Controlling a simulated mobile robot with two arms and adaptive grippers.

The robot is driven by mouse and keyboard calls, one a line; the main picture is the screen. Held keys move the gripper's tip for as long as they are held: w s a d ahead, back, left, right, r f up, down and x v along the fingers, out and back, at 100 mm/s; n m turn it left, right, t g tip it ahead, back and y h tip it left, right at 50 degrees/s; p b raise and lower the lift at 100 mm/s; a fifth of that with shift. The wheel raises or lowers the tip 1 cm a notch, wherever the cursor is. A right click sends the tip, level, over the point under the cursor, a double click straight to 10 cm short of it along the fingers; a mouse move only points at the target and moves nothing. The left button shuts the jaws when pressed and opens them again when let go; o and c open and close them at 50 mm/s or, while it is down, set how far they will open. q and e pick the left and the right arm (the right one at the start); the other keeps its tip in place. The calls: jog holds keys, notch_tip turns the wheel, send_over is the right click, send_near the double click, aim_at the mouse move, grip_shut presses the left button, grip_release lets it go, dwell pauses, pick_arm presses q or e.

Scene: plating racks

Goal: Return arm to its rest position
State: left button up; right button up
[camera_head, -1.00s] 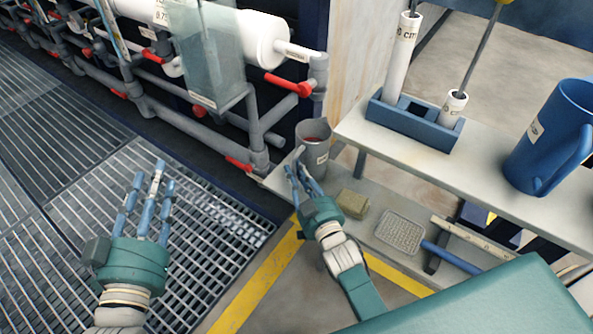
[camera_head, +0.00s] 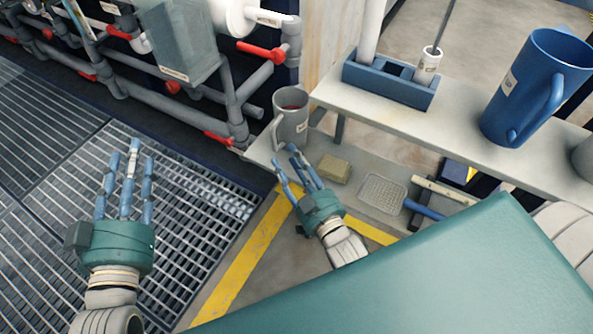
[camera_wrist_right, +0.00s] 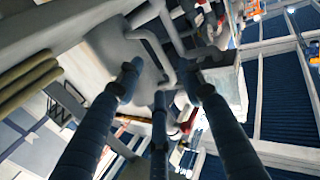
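My left gripper (camera_head: 127,170) is at the left of the head view, over the metal grating. Its blue fingers are spread and hold nothing. My right gripper (camera_head: 290,168) is near the middle of the head view, just below and in front of a grey jug on the lower shelf. Its fingers look spread and empty. The right wrist view shows its three dark fingers (camera_wrist_right: 160,100) apart, with nothing between them.
The grey jug (camera_head: 291,118), a sponge (camera_head: 334,168), a mesh pad (camera_head: 382,193) and a blue-handled brush (camera_head: 424,208) are on the lower shelf. A blue pitcher (camera_head: 535,88) and a blue holder (camera_head: 390,82) stand on the upper shelf. Pipes with red valves (camera_head: 262,51) run behind.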

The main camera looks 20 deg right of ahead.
jog(key=shift+s+d+r, duration=0.1)
jog(key=shift+s+d, duration=0.05)
jog(key=shift+s, duration=1.9)
